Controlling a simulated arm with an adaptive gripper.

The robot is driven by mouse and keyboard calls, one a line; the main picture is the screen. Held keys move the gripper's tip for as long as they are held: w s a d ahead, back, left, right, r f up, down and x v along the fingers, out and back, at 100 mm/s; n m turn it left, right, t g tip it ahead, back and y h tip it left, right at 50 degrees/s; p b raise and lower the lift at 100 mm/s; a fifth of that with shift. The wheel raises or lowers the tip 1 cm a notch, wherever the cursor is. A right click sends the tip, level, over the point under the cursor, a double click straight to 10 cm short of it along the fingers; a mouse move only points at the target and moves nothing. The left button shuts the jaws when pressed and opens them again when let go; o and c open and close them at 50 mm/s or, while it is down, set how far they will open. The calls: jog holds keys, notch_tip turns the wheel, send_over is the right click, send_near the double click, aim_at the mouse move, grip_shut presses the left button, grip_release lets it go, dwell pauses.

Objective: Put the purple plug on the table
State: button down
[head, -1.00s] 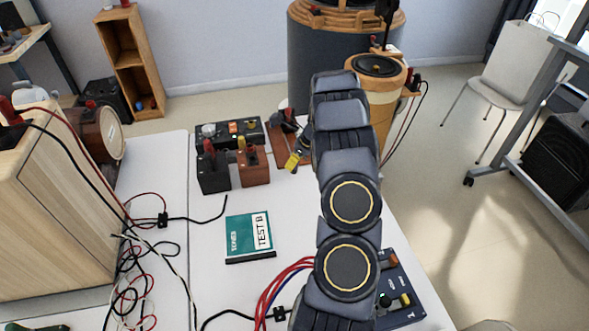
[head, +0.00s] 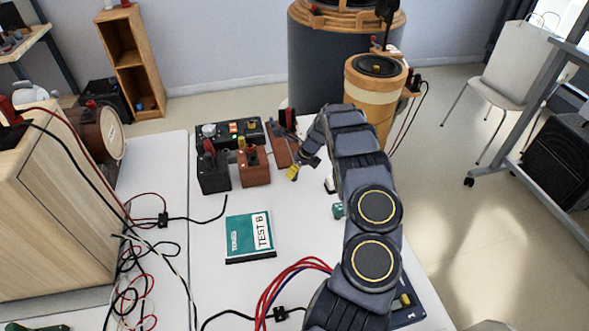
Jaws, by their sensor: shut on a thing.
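My gripper (head: 303,164) points down and left at the far part of the white table (head: 300,225), to the right of a brown box. It is small and partly seen from behind. A yellow piece with dark bands shows at its lower end; I cannot tell whether this is a fingertip or part of a held thing. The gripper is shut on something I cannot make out. No purple plug can be made out; my gripper and arm hide part of the table.
Behind and left stand a knobbed black panel (head: 243,129), a black box (head: 214,178) and the brown box (head: 254,173). Cables (head: 285,280) lie in front. Bare table lies between the case and gripper.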

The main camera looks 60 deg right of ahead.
jog(key=c, duration=1)
grip_release()
jog(key=shift+f, duration=0.1)
jog(key=shift+o, duration=0.2)
